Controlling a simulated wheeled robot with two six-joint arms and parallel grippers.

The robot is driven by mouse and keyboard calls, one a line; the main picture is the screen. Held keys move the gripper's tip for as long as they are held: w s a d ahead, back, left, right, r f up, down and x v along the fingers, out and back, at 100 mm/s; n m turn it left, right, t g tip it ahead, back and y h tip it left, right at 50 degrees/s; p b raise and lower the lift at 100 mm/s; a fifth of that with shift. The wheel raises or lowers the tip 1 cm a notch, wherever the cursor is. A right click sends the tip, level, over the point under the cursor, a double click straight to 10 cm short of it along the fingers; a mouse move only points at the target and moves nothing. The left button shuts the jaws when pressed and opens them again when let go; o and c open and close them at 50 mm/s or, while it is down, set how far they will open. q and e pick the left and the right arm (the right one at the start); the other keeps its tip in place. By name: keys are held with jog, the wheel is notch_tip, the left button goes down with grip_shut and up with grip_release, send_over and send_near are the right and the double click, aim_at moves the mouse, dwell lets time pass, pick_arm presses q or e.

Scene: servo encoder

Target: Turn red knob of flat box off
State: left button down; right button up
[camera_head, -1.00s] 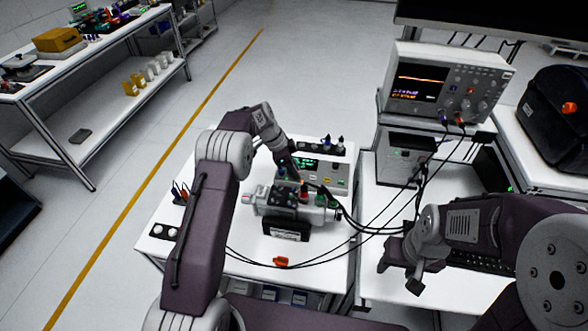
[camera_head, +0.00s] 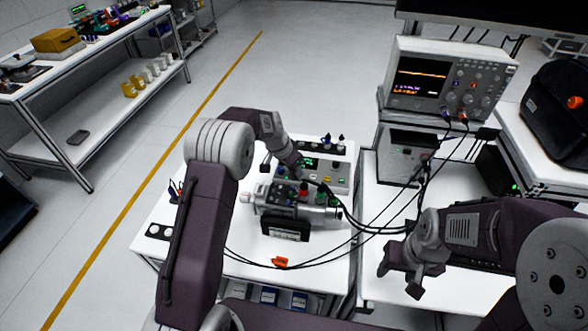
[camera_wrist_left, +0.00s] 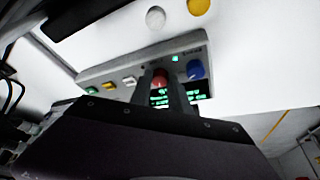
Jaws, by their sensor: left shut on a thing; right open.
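The flat box (camera_head: 338,181) is a pale unit with a lit green display, near the back of the white table. In the left wrist view the box (camera_wrist_left: 112,70) shows a red knob (camera_wrist_left: 160,77), a blue knob (camera_wrist_left: 196,69), a small lit green light and several coloured buttons. My left gripper (camera_wrist_left: 161,84) has its fingers closed on either side of the red knob. In the head view the left gripper (camera_head: 298,173) is at the box's front and hides the red knob. My right gripper (camera_head: 398,277) is open and empty, over the table at right.
A grey motor-like device (camera_head: 297,206) with coloured terminals and black cables stands just in front of the box. An oscilloscope (camera_head: 450,80) stands at the back right. An orange piece (camera_head: 280,262) lies near the front edge, where the table is mostly clear.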

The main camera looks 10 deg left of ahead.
pick_arm(q)
jog(key=n+p, duration=0.1)
jog(key=n+y+p, duration=0.1)
jog(key=shift+d+r+n+t, duration=0.2)
jog(key=shift+n+t, duration=0.1)
jog(key=shift+n, duration=0.1)
jog(key=shift+f+n+y+p, duration=0.15)
jog(key=shift+n+y+p, duration=0.15)
jog(key=shift+n+p, duration=0.5)
jog(key=c, duration=1.2)
grip_release()
jog(key=shift+c, duration=0.2)
jog(key=shift+s, duration=0.1)
jog(key=b+v, duration=0.1)
jog(key=v, duration=0.8)
